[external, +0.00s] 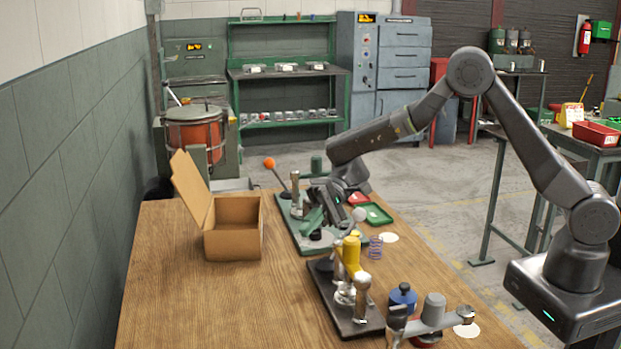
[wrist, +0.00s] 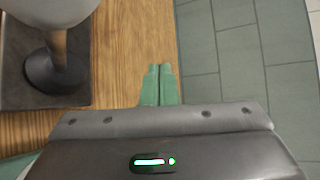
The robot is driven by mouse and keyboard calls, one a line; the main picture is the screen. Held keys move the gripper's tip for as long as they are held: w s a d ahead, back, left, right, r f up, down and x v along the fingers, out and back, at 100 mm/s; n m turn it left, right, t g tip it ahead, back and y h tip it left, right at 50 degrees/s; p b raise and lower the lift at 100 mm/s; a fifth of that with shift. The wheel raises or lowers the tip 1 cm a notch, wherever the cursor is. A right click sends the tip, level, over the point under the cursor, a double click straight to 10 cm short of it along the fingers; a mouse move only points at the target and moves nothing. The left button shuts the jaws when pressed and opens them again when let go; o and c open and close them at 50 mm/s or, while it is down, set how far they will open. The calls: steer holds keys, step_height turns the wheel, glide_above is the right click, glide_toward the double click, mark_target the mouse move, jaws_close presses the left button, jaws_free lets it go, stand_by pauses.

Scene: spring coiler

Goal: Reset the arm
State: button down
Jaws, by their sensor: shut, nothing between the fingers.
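My gripper (external: 312,220) hangs low over the green-based bench device in the external view, its arm reaching in from the right. In the wrist view, the two green fingertips of my gripper (wrist: 159,72) are together and empty, above the wooden table top. The arm is bent, with its elbow high and its wrist down near the devices. The exact gap between the fingertips and the green device cannot be told.
The wooden table (external: 180,290) holds an open cardboard box (external: 233,243), a green-based device (external: 294,222), a black-based device (external: 340,305), a spring (external: 375,247), a green tray (external: 377,214) and a blue bottle (external: 403,297). The table's front left is clear.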

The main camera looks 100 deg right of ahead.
steer(key=w+g+p, duration=0.1)
steer(key=p, duration=0.2)
steer(key=shift+f+m+p, duration=0.2)
steer(key=shift+m+p, duration=0.1)
steer(key=shift+f, duration=0.1)
steer(key=c, duration=2.1)
jaws_free()
